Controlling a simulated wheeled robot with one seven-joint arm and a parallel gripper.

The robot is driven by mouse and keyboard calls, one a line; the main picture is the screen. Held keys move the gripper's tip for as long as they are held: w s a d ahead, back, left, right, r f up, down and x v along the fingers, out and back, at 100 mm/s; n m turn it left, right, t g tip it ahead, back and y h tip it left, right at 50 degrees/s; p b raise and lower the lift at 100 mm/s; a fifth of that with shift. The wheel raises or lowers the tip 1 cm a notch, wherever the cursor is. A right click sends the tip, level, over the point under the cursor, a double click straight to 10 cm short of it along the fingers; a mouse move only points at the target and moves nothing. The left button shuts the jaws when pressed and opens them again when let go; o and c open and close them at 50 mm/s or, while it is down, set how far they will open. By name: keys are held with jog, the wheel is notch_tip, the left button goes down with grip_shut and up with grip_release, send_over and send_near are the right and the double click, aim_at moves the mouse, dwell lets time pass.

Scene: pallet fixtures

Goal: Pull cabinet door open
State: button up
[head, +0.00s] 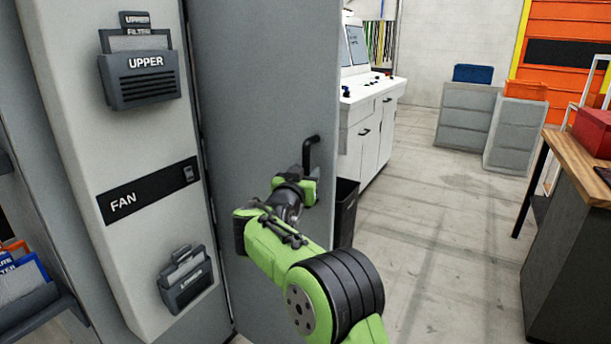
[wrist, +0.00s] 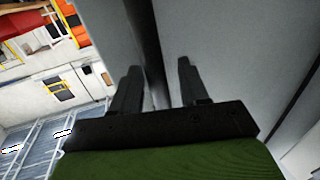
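The tall grey cabinet door (head: 262,80) stands in the middle of the head view, beside a light panel marked UPPER and FAN. Its black handle (head: 313,148) is near the right edge of the door. My gripper (head: 307,174) is at the lower part of this handle, and my wrist hides the handle's lower end. In the wrist view my gripper (wrist: 158,66) has its two fingers clearly apart. A dark upright bar, which looks like the handle (wrist: 146,30), runs between them. I see no finger clearly pressed on it.
A black bin (head: 345,205) stands right of the door, before a white control console (head: 370,130). A wood-topped bench (head: 580,170) is at the right. The concrete floor (head: 440,220) between is clear.

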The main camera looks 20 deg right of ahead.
jog(key=shift+s, duration=0.1)
jog(key=b+v, duration=0.1)
jog(key=v, duration=1.4)
jog(key=shift+s, duration=0.25)
jog(key=shift+a, duration=0.1)
